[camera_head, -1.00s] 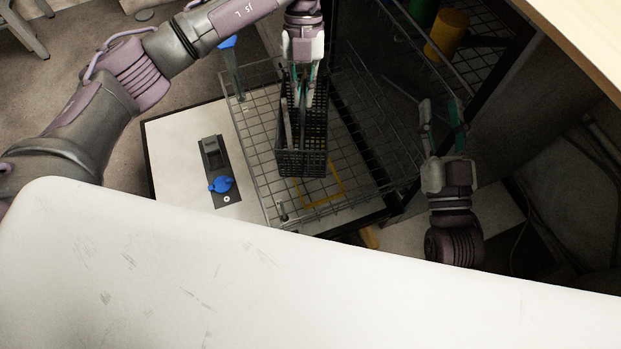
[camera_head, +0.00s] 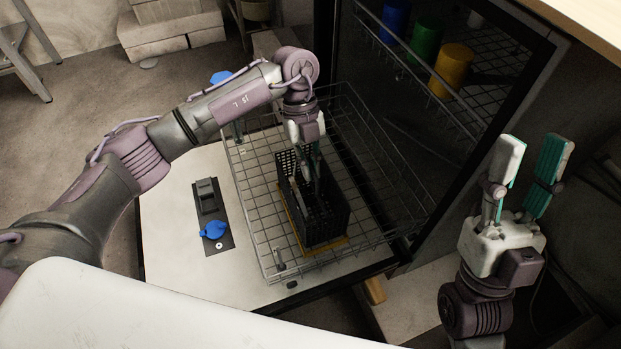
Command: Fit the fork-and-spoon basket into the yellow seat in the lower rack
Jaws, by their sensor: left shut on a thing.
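The black fork-and-spoon basket (camera_head: 326,222) is in the lower wire rack (camera_head: 262,226), upright, over the yellow seat. Only the edges of the yellow seat (camera_head: 338,245) show, along the basket's left and near sides; the rest is hidden under the basket. I cannot tell whether the basket is fully down in it. A light-coloured utensil handle (camera_head: 297,196) shows in the basket. My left gripper (camera_head: 312,176) points down and is shut on the basket; its fingertips are partly hidden inside. My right gripper (camera_head: 537,150) is open and empty, raised at the right, apart from the rack.
The white open door (camera_head: 170,240) carries a dark panel with a blue knob (camera_head: 214,231). An upper rack holds blue (camera_head: 394,22), green (camera_head: 425,40) and yellow (camera_head: 453,66) cups. A white surface (camera_head: 120,310) fills the lower left. The rack has free room around the basket.

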